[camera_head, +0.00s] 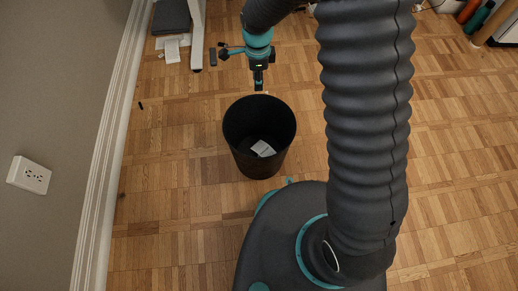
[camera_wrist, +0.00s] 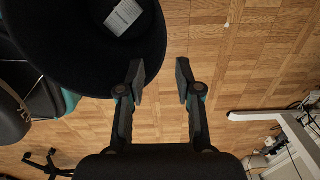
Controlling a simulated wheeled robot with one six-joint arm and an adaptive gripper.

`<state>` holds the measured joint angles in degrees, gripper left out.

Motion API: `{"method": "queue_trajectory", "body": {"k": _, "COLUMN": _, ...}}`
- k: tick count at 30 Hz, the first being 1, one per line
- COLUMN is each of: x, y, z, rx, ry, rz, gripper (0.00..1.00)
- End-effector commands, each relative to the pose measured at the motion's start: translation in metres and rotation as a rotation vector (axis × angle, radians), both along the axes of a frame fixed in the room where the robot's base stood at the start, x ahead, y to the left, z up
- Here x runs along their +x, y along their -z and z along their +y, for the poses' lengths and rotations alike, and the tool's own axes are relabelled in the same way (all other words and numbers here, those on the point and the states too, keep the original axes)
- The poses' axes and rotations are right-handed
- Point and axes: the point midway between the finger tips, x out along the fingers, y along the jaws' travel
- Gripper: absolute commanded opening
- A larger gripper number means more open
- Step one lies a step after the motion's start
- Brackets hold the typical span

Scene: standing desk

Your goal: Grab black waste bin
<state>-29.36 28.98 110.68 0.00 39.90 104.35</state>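My gripper (camera_head: 258,86) points down just beyond the bin's far rim in the head view. In the wrist view the gripper (camera_wrist: 160,77) is open and empty. There the bin (camera_wrist: 60,50) fills the upper left, and the left finger overlaps its rim edge. The right finger is over floor outside the bin. I cannot tell the fingertips' height relative to the rim.
A wall with a white baseboard (camera_head: 108,165) runs along the left. A white desk leg (camera_head: 197,35), papers (camera_head: 172,50) and a small dark object (camera_head: 213,57) are at the back left. Bottles (camera_head: 480,16) are at the far right. The floor around the bin is mostly clear.

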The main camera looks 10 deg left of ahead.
Motion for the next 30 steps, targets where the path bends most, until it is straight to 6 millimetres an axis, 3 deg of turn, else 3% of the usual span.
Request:
{"method": "queue_trajectory", "body": {"k": 5, "x": 0.0, "y": 0.019, "z": 0.006, "rx": -0.005, "ry": 0.028, "rz": 0.009, "gripper": 0.34}}
{"method": "queue_trajectory", "body": {"k": 15, "x": -0.001, "y": 0.078, "z": 0.005, "rx": -0.006, "ry": 0.027, "rz": 0.01, "gripper": 0.34}}
{"method": "queue_trajectory", "body": {"k": 26, "x": -0.001, "y": 0.1, "z": 0.005, "rx": -0.004, "ry": 0.026, "rz": 0.007, "gripper": 0.34}}
{"method": "queue_trajectory", "body": {"k": 30, "x": -0.003, "y": 0.117, "z": 0.003, "rx": -0.006, "ry": 0.026, "rz": 0.01, "gripper": 0.34}}
